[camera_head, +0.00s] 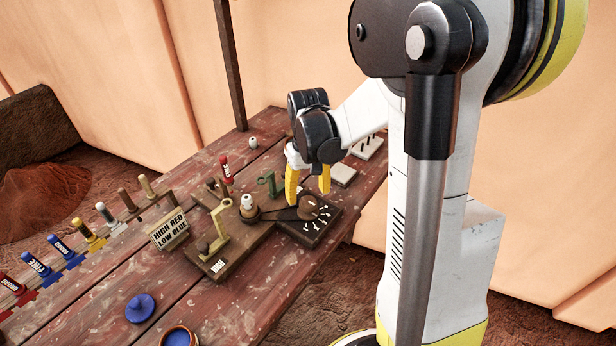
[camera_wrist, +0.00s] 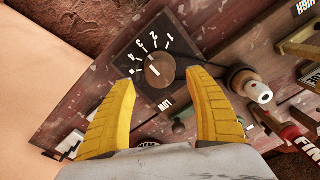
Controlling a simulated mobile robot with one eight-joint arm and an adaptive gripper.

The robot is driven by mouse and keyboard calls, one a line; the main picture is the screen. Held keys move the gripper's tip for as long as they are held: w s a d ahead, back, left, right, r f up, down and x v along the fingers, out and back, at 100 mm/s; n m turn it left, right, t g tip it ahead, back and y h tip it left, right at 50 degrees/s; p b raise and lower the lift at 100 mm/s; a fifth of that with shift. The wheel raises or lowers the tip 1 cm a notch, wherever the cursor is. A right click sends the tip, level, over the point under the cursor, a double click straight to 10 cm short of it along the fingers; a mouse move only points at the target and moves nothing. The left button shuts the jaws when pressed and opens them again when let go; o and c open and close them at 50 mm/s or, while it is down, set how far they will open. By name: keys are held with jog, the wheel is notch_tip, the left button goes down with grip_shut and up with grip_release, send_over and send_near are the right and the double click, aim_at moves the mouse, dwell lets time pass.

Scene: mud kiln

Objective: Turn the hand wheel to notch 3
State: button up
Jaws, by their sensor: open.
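A brown round hub (camera_wrist: 160,70) sits on a dark dial plate (camera_wrist: 128,62) with white numbers and tick marks. The hub also shows in the head view (camera_head: 309,205), on the plate (camera_head: 318,231) near the table's right edge. A dark band runs from the hub to a dark wheel (camera_wrist: 242,78) with a pale knob (camera_wrist: 261,92). I cannot tell surely which of these round parts is the hand wheel, nor which number is indicated. Contact cannot be told.
A "HIGH RED LOW BLUE" sign (camera_head: 169,229) and a yellowish lever (camera_head: 221,225) stand left of the wheel. A red marker (camera_head: 226,171) and green bracket (camera_head: 271,184) stand behind. Several coloured tubes line the left; a blue lid (camera_head: 140,307) lies in front.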

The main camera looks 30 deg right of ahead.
aim_at(308, 202)
notch_tip(308, 202, up, 9)
jog(key=shift+f, duration=0.2)
dwell(0.4)
jog(key=s+a+r+n+t, duration=0.1)
jog(key=s+a+r+t, duration=0.1)
jog(key=s+a, duration=0.3)
jog(key=s+a+r+n+t, duration=0.1)
jog(key=s+a+r+t, duration=0.2)
jog(key=s+a+t, duration=0.2)
jog(key=s+a, duration=0.1)
jog(key=a, duration=0.2)
jog(key=shift+a, duration=0.25)
